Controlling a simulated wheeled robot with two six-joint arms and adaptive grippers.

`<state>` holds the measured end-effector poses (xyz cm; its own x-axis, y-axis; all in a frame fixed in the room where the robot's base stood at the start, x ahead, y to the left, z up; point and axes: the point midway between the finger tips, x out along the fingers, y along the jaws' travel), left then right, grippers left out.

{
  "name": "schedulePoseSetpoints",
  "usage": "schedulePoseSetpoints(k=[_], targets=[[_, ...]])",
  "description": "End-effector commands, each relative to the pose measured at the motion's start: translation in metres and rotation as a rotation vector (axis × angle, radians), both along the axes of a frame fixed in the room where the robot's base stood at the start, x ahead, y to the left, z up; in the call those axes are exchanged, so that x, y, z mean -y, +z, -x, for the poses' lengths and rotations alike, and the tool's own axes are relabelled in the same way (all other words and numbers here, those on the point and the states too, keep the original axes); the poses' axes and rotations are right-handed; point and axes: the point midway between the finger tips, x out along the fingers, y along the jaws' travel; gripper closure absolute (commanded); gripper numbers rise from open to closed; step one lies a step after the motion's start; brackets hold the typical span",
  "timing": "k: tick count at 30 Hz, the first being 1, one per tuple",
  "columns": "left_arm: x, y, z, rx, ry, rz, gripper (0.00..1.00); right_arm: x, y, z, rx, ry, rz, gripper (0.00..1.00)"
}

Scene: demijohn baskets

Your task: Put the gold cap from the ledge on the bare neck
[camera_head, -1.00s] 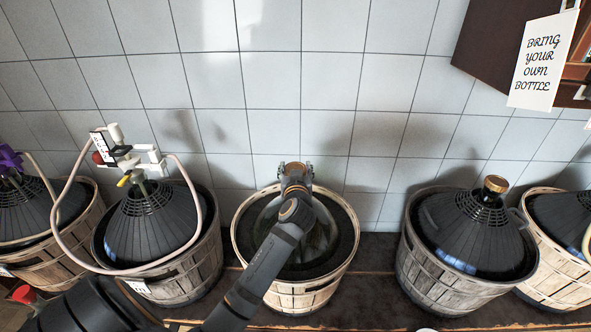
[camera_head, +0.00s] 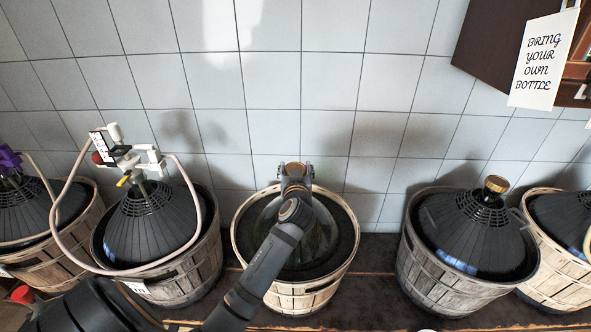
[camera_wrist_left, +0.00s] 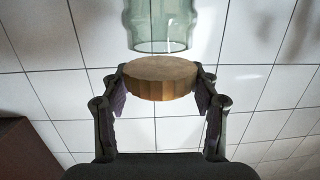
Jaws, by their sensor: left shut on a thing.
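The gold cap (camera_wrist_left: 160,78) is a short round disc with a flat face and faceted side. My left gripper (camera_wrist_left: 160,100) is shut on it, with a finger on each side. In the head view the cap (camera_head: 293,168) shows at the tip of my left gripper (camera_head: 295,178), over the middle basket. The bare neck (camera_wrist_left: 161,28) is pale green glass. In the wrist view, which looks upside down, its rim lines up with the cap, with a small gap of wall showing between them. In the head view my gripper and arm hide the neck. My right gripper is out of view.
The middle basket (camera_head: 247,262) holds the glass demijohn (camera_head: 322,238). To its left stands a basketed demijohn with a white tap and hose (camera_head: 140,165). To its right stands one with a gold cap (camera_head: 495,184). The tiled wall (camera_head: 330,80) is close behind.

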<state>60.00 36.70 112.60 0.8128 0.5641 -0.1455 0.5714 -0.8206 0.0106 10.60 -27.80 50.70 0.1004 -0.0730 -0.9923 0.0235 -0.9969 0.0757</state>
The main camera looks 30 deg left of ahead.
Motion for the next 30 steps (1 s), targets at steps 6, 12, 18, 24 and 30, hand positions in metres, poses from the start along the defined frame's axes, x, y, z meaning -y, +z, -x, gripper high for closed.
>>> schedulePoseSetpoints(k=[6, 12, 18, 24, 30], targets=[[0.000, 0.000, 0.000, 0.000, 0.000, 0.000, 0.61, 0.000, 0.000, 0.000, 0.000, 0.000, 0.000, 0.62], [0.000, -0.004, 0.000, -0.001, 0.000, -0.001, 0.61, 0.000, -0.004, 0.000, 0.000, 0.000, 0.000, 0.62], [0.000, -0.008, 0.000, -0.001, 0.000, -0.001, 0.61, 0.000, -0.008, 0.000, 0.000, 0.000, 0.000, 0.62], [0.000, -0.012, 0.000, -0.001, 0.000, -0.001, 0.61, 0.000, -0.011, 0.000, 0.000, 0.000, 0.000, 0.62], [0.000, -0.016, 0.000, -0.001, 0.000, -0.001, 0.61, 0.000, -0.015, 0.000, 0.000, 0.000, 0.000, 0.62]])
